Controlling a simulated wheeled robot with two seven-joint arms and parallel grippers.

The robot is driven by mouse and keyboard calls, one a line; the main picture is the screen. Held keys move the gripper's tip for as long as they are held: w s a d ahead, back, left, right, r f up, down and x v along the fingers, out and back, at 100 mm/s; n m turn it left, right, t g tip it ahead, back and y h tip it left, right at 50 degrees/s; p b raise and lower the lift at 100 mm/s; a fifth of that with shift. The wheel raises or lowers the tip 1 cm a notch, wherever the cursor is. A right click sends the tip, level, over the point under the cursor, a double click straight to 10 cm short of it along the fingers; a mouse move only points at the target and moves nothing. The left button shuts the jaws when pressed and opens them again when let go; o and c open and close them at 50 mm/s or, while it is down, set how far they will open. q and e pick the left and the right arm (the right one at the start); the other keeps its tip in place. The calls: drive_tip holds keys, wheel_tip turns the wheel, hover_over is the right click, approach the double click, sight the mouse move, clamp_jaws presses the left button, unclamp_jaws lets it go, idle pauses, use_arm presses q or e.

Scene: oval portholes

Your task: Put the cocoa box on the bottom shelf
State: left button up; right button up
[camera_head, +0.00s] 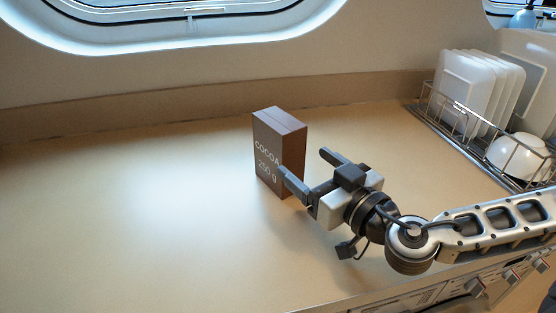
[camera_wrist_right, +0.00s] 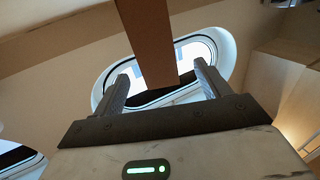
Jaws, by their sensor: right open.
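The brown cocoa box (camera_head: 270,160) stands upright on the counter near the middle of the head view, its lettering facing front left. My right gripper (camera_head: 306,170) is open beside the box's right side, with its near fingertip in front of the box's lower right edge. In the right wrist view the box (camera_wrist_right: 152,40) comes down from the top between the two open fingers (camera_wrist_right: 162,82), and nothing is clamped. I cannot tell whether a finger touches it. My left gripper is not in view, and no shelf can be made out.
A wire dish rack (camera_head: 458,130) with white plates (camera_head: 476,85) and a white bowl (camera_head: 517,153) stands at the back right. The counter (camera_head: 120,210) is clear to the left. Knobs (camera_head: 475,287) line the front edge at lower right.

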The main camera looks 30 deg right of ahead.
sight(293, 151)
drive_tip(key=w, duration=0.1)
drive_tip(key=w+p, duration=0.1)
drive_tip(key=w, duration=0.2)
drive_tip(key=shift+w+a+r, duration=0.2)
drive_tip(key=shift+w+a, duration=0.05)
drive_tip(key=shift+a, duration=0.05)
drive_tip(key=shift+w+f+p, duration=0.1)
drive_tip(key=shift+w+p, duration=0.1)
drive_tip(key=shift+p, duration=0.1)
drive_tip(key=shift+w, duration=0.25)
drive_tip(key=shift+w+r+p, duration=0.3)
drive_tip(key=shift+w+p, duration=0.25)
drive_tip(key=shift+w, duration=0.05)
drive_tip(key=shift+w+r+p, duration=0.3)
drive_tip(key=shift+w+p, duration=0.2)
drive_tip(key=shift+w, duration=0.05)
drive_tip(key=shift+w+a+f, duration=0.1)
drive_tip(key=shift+w, duration=0.45)
drive_tip(key=shift+w+a+f, duration=0.1)
drive_tip(key=shift+w, duration=0.45)
drive_tip(key=shift+w+f+p, duration=0.1)
drive_tip(key=shift+w+p, duration=0.05)
drive_tip(key=shift+p, duration=0.15)
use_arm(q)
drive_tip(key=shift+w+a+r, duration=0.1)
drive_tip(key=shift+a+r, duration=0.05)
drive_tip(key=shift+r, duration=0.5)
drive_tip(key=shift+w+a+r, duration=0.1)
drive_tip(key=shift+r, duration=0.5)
